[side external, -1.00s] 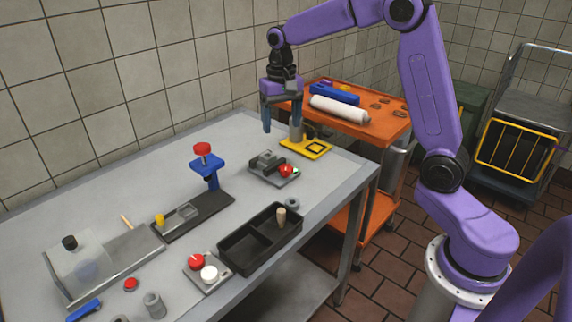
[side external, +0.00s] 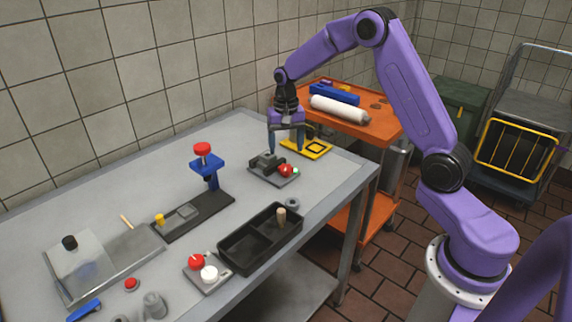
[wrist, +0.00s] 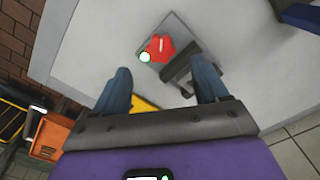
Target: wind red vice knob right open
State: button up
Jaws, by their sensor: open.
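The small grey vice (side external: 265,160) sits on its plate near the table's far right end. Its red knob (side external: 286,170) faces the front right and has a small white-green dot beside it. In the wrist view the red lobed knob (wrist: 159,46) lies ahead of the fingers, with the dark vice jaws (wrist: 180,72) below and right of it. My gripper (side external: 286,149) is open and empty, pointing down above and just behind the vice. In the wrist view its two blue fingers (wrist: 161,68) are spread apart, and the knob is not between them.
A yellow plate (side external: 305,148) lies close behind the vice. A blue press with a red top (side external: 207,162) stands left. An orange cart (side external: 385,128) adjoins the table.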

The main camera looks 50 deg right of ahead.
aim_at(286, 168)
notch_tip(286, 168, down, 7)
jog(key=shift+f, duration=0.15)
dwell(0.4)
jog(key=c, duration=1.1)
jog(key=shift+o, duration=0.2)
jog(key=shift+n, duration=0.3)
